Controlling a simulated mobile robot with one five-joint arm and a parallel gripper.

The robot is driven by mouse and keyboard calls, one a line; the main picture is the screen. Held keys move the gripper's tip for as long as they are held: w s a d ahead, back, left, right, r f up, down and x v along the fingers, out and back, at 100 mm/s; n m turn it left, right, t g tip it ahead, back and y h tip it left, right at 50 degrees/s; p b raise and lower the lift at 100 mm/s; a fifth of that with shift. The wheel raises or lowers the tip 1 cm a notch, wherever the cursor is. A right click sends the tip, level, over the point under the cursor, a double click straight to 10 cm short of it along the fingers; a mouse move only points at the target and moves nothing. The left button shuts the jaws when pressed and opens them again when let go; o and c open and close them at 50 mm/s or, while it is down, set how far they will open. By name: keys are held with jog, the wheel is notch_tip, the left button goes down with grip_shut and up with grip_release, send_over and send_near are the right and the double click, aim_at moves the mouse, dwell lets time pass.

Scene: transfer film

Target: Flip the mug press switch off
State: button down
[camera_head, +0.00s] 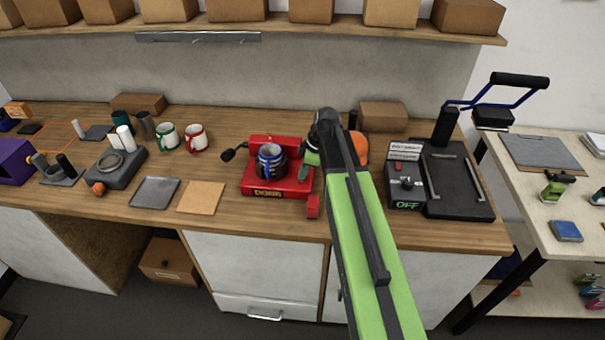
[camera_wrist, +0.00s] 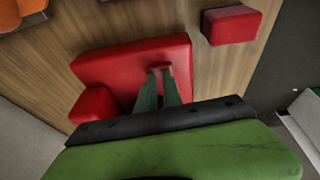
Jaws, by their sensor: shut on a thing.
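The red mug press (camera_head: 272,192) stands on the wooden counter, with a dark mug with a blue handle (camera_head: 270,160) in it. My gripper (camera_wrist: 160,72) is at the right side of the press, low against its red body (camera_wrist: 130,62) in the wrist view. Its two fingers are close together on a small dark red piece, which looks like the press switch (camera_wrist: 165,69). Whether the switch is on or off cannot be seen.
A separate red block (camera_head: 313,207) lies right of the press. A black flat press with an "OFF" display (camera_head: 407,205) stands further right. A tan square (camera_head: 201,197), a grey tray (camera_head: 154,192) and two white mugs (camera_head: 195,138) are left. The counter's front strip is mostly clear.

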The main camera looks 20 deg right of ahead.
jog(key=shift+d, duration=0.2)
jog(key=shift+w+r+p, duration=0.1)
jog(key=shift+r+p, duration=0.15)
jog(key=shift+p, duration=0.2)
jog(key=r+p, duration=0.4)
jog(key=shift+s+a+r, duration=0.2)
jog(key=shift+s+a, duration=0.05)
jog(key=shift+a, duration=0.05)
jog(key=s+p+v, duration=0.1)
jog(key=p+v, duration=0.7)
jog(key=v, duration=0.1)
jog(key=shift+s+p, duration=0.25)
jog(key=shift+p, duration=0.15)
jog(key=shift+a+f, duration=0.1)
